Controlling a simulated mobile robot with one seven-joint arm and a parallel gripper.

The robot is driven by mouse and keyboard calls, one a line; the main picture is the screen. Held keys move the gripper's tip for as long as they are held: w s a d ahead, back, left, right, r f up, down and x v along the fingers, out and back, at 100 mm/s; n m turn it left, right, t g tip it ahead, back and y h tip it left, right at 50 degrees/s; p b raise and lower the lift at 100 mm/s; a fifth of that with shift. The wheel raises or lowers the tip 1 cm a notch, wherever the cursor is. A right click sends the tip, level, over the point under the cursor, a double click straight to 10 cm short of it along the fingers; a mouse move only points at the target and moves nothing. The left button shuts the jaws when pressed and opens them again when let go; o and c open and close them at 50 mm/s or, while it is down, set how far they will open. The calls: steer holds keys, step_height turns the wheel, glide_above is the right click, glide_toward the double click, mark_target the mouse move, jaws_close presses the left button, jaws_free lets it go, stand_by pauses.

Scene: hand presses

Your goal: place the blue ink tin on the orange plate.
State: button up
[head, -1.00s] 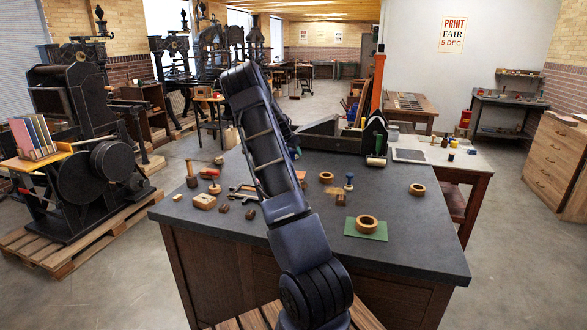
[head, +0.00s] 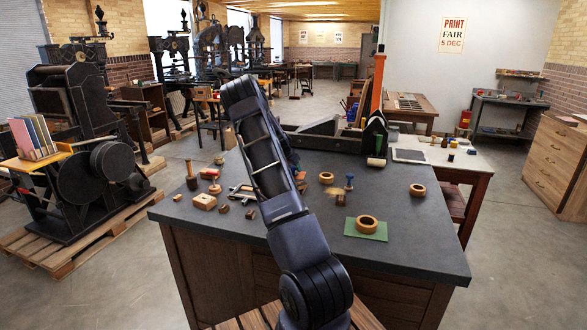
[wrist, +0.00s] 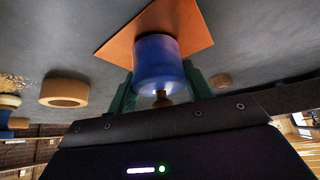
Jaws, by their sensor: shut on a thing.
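The blue ink tin (wrist: 158,62) is between the two green fingers of my gripper (wrist: 160,88) in the wrist view. The fingers are shut on its sides. The orange plate (wrist: 198,26) lies flat on the dark worktop just beyond the tin and is partly covered by it in this view. I cannot tell whether the tin touches the plate. In the head view my arm hides the gripper and the tin.
A wooden ring (wrist: 65,91) lies beside the plate in the wrist view. In the head view, another ring (head: 367,223) sits on a green plate (head: 352,234). Several small wooden tools and blocks stand left of my arm. The worktop's (head: 425,245) front right is clear.

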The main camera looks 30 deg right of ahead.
steer(key=o, duration=1.1)
steer(key=shift+f, duration=0.1)
steer(key=shift+o, duration=0.2)
steer(key=v, duration=1.2)
steer(key=s+a+r+n+y, duration=0.2)
steer(key=s+a+r, duration=0.4)
steer(key=s, duration=0.3)
steer(key=s+a+r+n+t+y, duration=0.1)
steer(key=s+a+r+n+y, duration=0.1)
steer(key=s+a+r, duration=0.6)
steer(key=s+a+r+n+y, duration=0.25)
steer(key=s+a, duration=0.25)
steer(key=s, duration=0.5)
steer(key=s+a+n, duration=0.3)
steer(key=s+a, duration=0.2)
steer(key=s, duration=0.7)
steer(key=s+a+r+n, duration=0.1)
steer(key=s+a+n, duration=0.2)
steer(key=s, duration=1)
steer(key=shift+s+a+t, duration=0.15)
steer(key=shift+a+t, duration=0.25)
steer(key=shift+a, duration=1.35)
